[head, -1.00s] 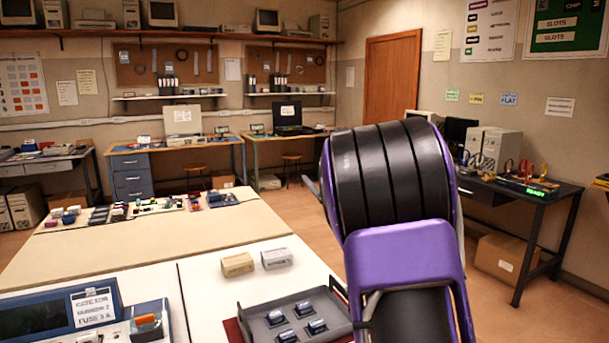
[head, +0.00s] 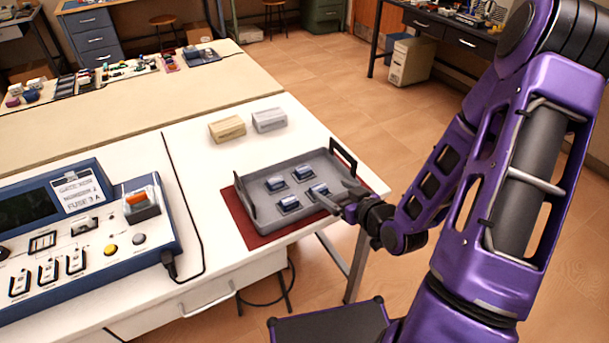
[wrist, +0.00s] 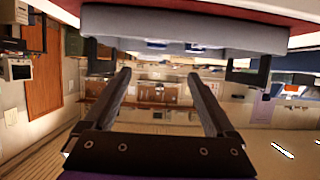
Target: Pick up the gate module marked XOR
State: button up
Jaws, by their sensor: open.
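Several small blue-and-grey modules stand in a grey tray in the head view: one at the left (head: 275,184), one at the back (head: 303,173), one in front (head: 289,204) and one at the right (head: 319,191). Their markings are too small to read, so I cannot tell which is XOR. My gripper (head: 336,193) is open and empty at the tray's right front edge, overlapping the right module in the picture. The wrist view is upside down; both fingers (wrist: 158,76) are apart with nothing between them, and the tray wall (wrist: 185,28) fills the top.
The grey tray (head: 254,206) has dark handles and lies on a red mat (head: 268,240) near the white table's edge. A tan block (head: 227,129) and a grey block (head: 270,120) stand behind it. A blue console (head: 150,247) with a cable is at left. Open floor lies right.

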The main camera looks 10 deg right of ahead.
jog(key=shift+f+b+x, duration=0.15)
jog(key=shift+b+x, duration=0.75)
jog(key=shift+b, duration=0.45)
jog(key=shift+f+b+x, duration=0.15)
jog(key=shift+b+x, duration=0.75)
jog(key=shift+b, duration=0.45)
send_near(304, 168)
jog(key=shift+w+a+f+b, duration=0.2)
jog(key=shift+w+a+f, duration=0.2)
jog(key=shift+w, duration=0.2)
jog(key=shift+w+a+f+b, duration=0.15)
jog(key=shift+w+a+f, duration=0.3)
jog(key=shift+w, duration=0.15)
jog(key=shift+d+b+x, duration=0.15)
jog(key=shift+d+x, duration=0.05)
jog(key=shift+x, duration=1.1)
jog(key=shift+d+b+x, duration=0.15)
jog(key=shift+x, duration=1.2)
jog(key=shift+w+r, duration=0.2)
jog(key=shift+r, duration=0.1)
grip_shut()
